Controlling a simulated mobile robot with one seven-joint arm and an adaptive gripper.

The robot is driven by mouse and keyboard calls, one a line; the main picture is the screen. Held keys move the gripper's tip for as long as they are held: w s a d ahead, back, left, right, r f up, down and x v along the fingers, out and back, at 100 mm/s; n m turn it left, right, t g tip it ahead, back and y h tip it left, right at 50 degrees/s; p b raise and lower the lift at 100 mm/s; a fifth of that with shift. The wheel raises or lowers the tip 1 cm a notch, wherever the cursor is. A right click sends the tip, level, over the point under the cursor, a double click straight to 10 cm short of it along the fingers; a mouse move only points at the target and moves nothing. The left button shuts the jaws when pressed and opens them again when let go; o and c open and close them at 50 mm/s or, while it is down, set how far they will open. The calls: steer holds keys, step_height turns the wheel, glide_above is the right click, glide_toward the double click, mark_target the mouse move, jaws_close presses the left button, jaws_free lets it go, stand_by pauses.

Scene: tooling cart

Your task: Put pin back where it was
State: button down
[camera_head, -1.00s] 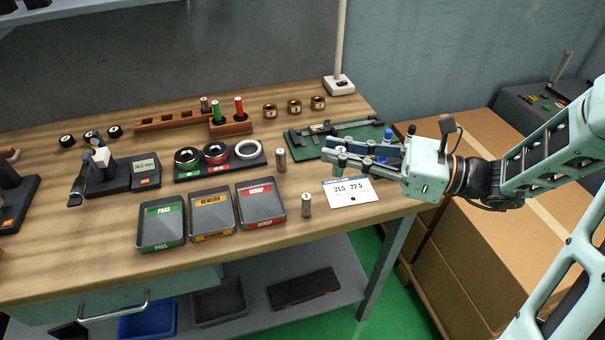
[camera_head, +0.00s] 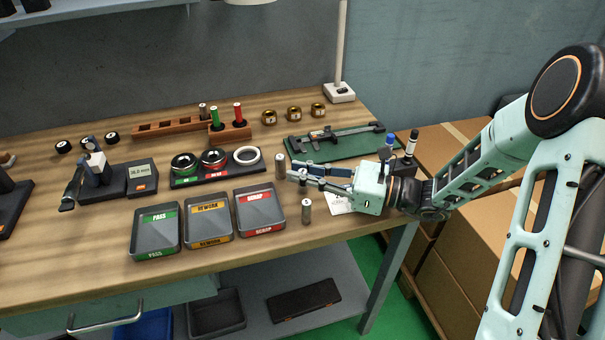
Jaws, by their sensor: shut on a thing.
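A grey metal pin (camera_head: 280,166) stands upright on the bench, right of the ring gauges. My gripper (camera_head: 289,172) reaches in from the right, with its fingertips shut on this pin. Whether the pin's base touches the bench is hard to tell. A second grey pin (camera_head: 306,210) stands upright nearer the front, below my gripper and apart from it. A long wooden rack (camera_head: 165,127) at the back has several slots, with another grey pin (camera_head: 203,111) at its right end.
PASS (camera_head: 156,232), REWORK (camera_head: 209,221) and SCRAP (camera_head: 260,210) trays lie left of the pins. A gauge stand (camera_head: 215,173) holds rings behind them. Green and red handled gauges stand in a small wooden block (camera_head: 230,132). A caliper lies on a green mat (camera_head: 335,142). A label card is partly hidden under my gripper.

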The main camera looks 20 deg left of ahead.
steer(key=shift+f, duration=0.2)
steer(key=c, duration=1.9)
jaws_free()
steer(key=shift+r, duration=0.1)
steer(key=shift+r, duration=0.2)
steer(key=d, duration=1.2)
steer(key=shift+s+p, duration=0.3)
steer(key=shift+p, duration=0.05)
